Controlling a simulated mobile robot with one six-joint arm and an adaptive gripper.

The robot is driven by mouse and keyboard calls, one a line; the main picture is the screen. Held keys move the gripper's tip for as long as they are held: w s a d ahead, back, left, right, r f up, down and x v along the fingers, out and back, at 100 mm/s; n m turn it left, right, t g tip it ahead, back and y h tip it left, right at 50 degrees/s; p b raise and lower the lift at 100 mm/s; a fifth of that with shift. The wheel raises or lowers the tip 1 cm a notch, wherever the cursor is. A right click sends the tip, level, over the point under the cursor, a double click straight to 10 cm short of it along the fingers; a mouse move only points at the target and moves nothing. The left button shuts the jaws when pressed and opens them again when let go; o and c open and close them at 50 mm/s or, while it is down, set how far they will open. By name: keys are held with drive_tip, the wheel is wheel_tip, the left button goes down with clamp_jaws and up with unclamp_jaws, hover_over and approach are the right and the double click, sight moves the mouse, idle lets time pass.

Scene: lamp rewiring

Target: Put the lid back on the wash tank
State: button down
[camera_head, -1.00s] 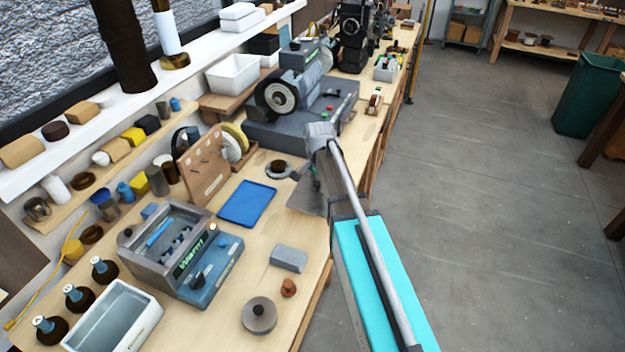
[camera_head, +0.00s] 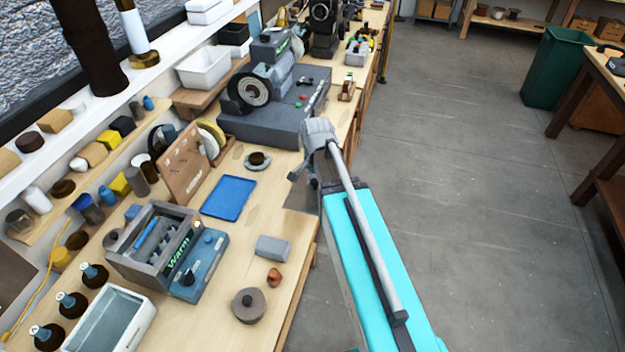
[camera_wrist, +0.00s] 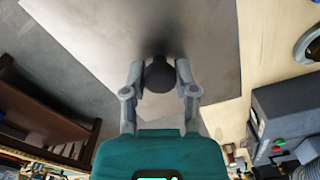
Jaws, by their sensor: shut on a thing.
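The lid is a flat grey plate with a round black knob (camera_wrist: 159,74). My gripper (camera_wrist: 160,70) is shut on this knob, one finger on each side, in the wrist view. The lid's plate (camera_wrist: 110,25) fills much of the top of that view. In the head view the lid (camera_head: 302,198) shows in part at the bench's right edge, below my gripper (camera_head: 303,176); my arm hides some of it. The wash tank (camera_head: 150,268), grey and blue with a green "Warm" display, stands open at the left with parts inside. My gripper is well away from it.
A blue tray (camera_head: 228,198) lies between tank and lid. A grey block (camera_head: 272,248), a small brown pot (camera_head: 274,277) and a round grey piece (camera_head: 248,305) are on the bench front. A bench grinder (camera_head: 262,90) stands behind.

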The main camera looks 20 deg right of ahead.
drive_tip(key=shift+a, duration=0.1)
idle(0.5)
drive_tip(key=shift+w+a+r, duration=0.15)
drive_tip(key=shift+w+a, duration=0.15)
drive_tip(key=shift+a, duration=0.45)
drive_tip(key=a+r+p, duration=0.1)
drive_tip(key=a+p, duration=0.1)
drive_tip(key=a, duration=0.9)
drive_tip(key=w+a+r+p, duration=0.1)
drive_tip(key=a+r, duration=0.1)
drive_tip(key=a, duration=1)
drive_tip(key=w+a+r+p, duration=0.1)
drive_tip(key=a+r+p, duration=0.1)
drive_tip(key=a, duration=1)
drive_tip(key=shift+r+p, duration=0.15)
drive_tip(key=shift+p, duration=0.15)
drive_tip(key=s+a+r+p, duration=0.1)
drive_tip(key=s+a, duration=0.3)
drive_tip(key=a, duration=0.7)
drive_tip(key=shift+a+r, duration=0.25)
drive_tip(key=shift+f, duration=0.1)
drive_tip(key=shift+f+b, duration=1.25)
drive_tip(key=shift+f, duration=0.2)
